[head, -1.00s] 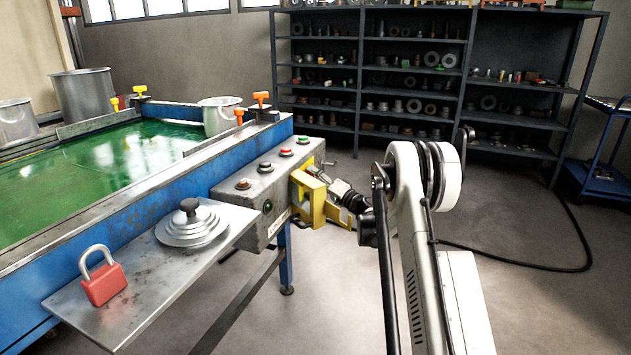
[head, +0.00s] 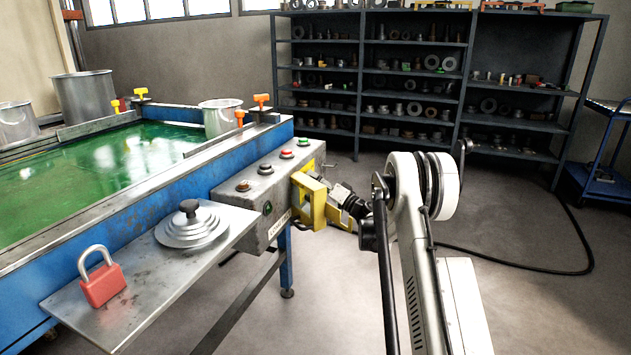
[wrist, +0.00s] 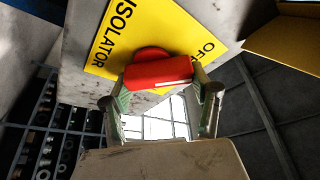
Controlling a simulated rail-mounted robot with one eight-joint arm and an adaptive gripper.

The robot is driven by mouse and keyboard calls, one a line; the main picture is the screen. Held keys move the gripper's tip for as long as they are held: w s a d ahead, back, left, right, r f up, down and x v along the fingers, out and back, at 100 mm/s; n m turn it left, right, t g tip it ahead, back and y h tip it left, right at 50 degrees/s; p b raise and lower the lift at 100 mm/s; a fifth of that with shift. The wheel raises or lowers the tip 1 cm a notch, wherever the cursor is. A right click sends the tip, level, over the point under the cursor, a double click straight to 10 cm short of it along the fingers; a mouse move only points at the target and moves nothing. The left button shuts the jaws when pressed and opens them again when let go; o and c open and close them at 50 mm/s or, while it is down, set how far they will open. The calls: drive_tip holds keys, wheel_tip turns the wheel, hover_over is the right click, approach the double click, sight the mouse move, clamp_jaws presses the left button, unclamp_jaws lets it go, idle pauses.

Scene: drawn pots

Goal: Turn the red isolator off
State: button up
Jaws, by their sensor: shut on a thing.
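In the wrist view, the red isolator handle (wrist: 158,74) stands out from a yellow label plate (wrist: 145,28) reading ISOLATOR and part of OFF. My gripper (wrist: 161,82) has a finger on each side of the handle and is shut on it. The label looks tilted in this view, with the OFF lettering to the handle's upper right. In the head view, my gripper (head: 338,196) is at the right end of the grey control box (head: 262,183). The handle is hidden there behind a yellow guard (head: 303,200).
The yellow guard stands close beside my gripper. Several push buttons (head: 265,169) line the box's top. A metal shelf (head: 125,312) bears a red padlock (head: 103,280) and a stepped disc stack (head: 190,226). Open floor (head: 335,290) lies below the box.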

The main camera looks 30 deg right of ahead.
drive_tip(key=o, duration=1.2)
drive_tip(key=v, duration=1.2)
